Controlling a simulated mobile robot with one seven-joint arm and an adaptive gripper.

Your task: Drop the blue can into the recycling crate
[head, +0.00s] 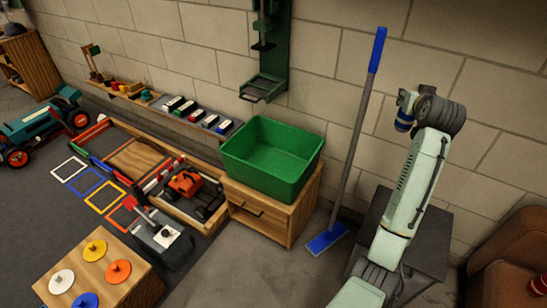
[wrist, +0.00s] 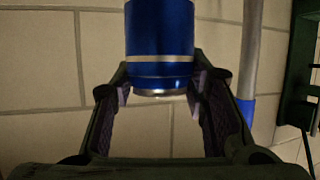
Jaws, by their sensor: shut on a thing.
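The blue can (head: 403,124) is held by my gripper (head: 406,101), high at the right in the head view. In the wrist view the blue can (wrist: 160,35) sits between the two fingers of my gripper (wrist: 160,92), which are shut on it. A pale band runs around the can near its lower end; its upper part is cut off by the frame. The green crate (head: 235,163), the only crate-like bin in view, stands on a wooden cabinet. Its visible inside looks empty. My gripper is well to the right of it, apart from it.
A blue broom (head: 364,95) leans on the wall between the crate and my arm. The wooden cabinet (head: 262,222) stands below the crate. A green wall-mounted rack (head: 270,50) hangs behind it. A dark box-like stand (head: 425,240) is beside my arm. An orange toy vehicle (head: 187,187) stands left.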

